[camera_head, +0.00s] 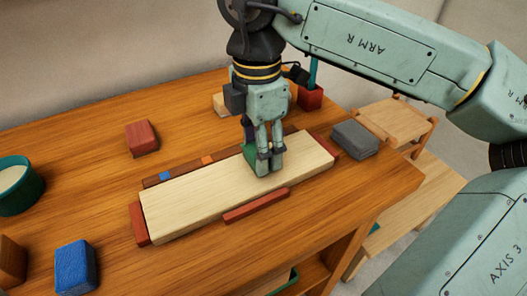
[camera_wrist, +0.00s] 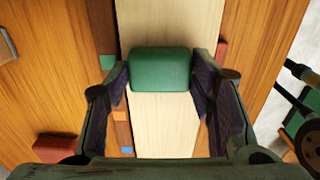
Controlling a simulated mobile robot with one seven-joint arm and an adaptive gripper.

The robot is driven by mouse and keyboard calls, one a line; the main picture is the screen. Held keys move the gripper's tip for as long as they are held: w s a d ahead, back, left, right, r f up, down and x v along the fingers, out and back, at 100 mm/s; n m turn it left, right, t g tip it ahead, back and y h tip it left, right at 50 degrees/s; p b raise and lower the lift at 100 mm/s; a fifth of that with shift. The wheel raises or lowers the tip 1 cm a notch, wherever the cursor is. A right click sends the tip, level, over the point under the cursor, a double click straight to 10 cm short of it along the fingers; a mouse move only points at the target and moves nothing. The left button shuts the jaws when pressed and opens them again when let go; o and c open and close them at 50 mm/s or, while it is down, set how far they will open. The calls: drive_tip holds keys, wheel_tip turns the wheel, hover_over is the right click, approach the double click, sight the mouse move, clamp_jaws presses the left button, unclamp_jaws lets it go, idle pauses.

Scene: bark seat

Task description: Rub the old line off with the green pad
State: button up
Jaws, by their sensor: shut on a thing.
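The green pad (camera_head: 249,154) is between the fingers of my gripper (camera_head: 264,162), which is shut on it. In the wrist view the pad (camera_wrist: 160,66) spans the gap between both fingers, over the pale board. The pale wooden board (camera_head: 190,201) lies on the table, and the pad is at the right half of it. The pad appears down at the board's surface, but whether it touches cannot be told. No line shows on the visible wood; the part under the pad and fingers is hidden.
Red stops (camera_head: 257,205) sit around the board, with a dark strip (camera_head: 187,171) along its back edge. A grey block (camera_head: 355,138) is to the right. A red block (camera_head: 142,137), a blue block (camera_head: 76,267) and a green bowl (camera_head: 20,190) stand to the left.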

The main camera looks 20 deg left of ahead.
drive_tip(key=shift+w+a, duration=0.2)
drive_tip(key=shift+a, duration=0.05)
drive_tip(key=shift+s+d+f+b, duration=0.1)
drive_tip(key=shift+s+d+b, duration=0.45)
drive_tip(key=shift+s+d, duration=0.55)
drive_tip(key=shift+w+a, duration=1.1)
drive_tip(key=shift+s+d+f+b, duration=0.1)
drive_tip(key=shift+s+d+b, duration=0.2)
drive_tip(key=shift+s+d, duration=0.3)
drive_tip(key=shift+s+d+b, duration=0.3)
drive_tip(key=shift+s+d, duration=0.05)
drive_tip(key=shift+d, duration=0.3)
drive_tip(key=shift+r+p, duration=2.1)
drive_tip(key=shift+r, duration=1)
drive_tip(key=shift+f, duration=0.2)
